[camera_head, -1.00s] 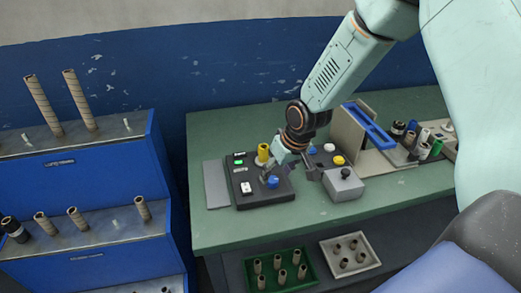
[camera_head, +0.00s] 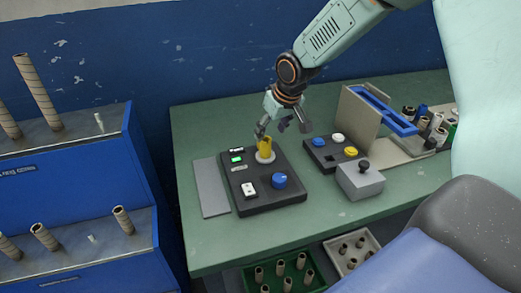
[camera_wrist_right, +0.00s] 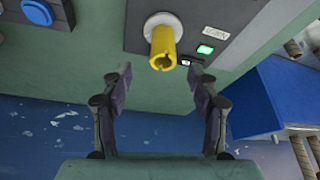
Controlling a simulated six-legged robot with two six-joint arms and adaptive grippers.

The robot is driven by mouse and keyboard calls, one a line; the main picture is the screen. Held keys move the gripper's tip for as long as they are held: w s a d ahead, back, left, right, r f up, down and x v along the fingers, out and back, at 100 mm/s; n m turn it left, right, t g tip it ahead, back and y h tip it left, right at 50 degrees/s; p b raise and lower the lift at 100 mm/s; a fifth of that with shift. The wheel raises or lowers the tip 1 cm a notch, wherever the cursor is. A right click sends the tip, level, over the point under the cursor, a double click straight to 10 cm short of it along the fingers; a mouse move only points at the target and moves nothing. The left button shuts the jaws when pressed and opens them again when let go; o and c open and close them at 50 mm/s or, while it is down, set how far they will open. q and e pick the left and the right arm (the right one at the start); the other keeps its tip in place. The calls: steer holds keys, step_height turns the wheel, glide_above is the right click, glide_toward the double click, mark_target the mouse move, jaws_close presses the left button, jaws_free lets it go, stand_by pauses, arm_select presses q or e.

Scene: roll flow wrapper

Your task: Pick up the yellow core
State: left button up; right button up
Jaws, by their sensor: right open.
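The yellow core (camera_head: 265,146) is a hollow cylinder standing upright on a pale round mount of the black control panel (camera_head: 283,197). In the right wrist view the yellow core (camera_wrist_right: 163,48) shows its open end, beyond and roughly between my fingertips. My right gripper (camera_head: 281,129) is open and empty close to the core, its fingers just above and beside it. In the right wrist view my right gripper (camera_wrist_right: 162,78) has its two fingers spread wide. My left gripper is not in view.
A grey box with a black knob (camera_head: 361,182) and a second button panel (camera_head: 333,152) stand to the right. The green table (camera_head: 345,221) has bare room in front.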

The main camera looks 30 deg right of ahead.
mark_target(268, 143)
steer(key=shift+w+f, duration=0.15)
steer(key=shift+f, duration=0.4)
steer(key=shift+d+f, duration=0.2)
steer(key=shift+f, duration=0.6)
steer(key=b+x, duration=0.1)
steer(key=x, duration=0.1)
steer(key=a+x, duration=0.1)
steer(key=x, duration=0.1)
steer(key=shift+w+f+b, duration=0.2)
steer(key=shift+f+b, duration=0.1)
steer(key=shift+b, duration=0.1)
steer(key=shift+f, duration=0.15)
steer(key=shift+s+d, duration=0.15)
steer(key=shift+s, duration=0.05)
steer(key=shift+c, duration=0.4)
steer(key=shift+w, duration=0.25)
steer(key=c, duration=0.4)
steer(key=shift+s, duration=0.2)
steer(key=c, duration=0.5)
steer(key=shift+o, duration=0.2)
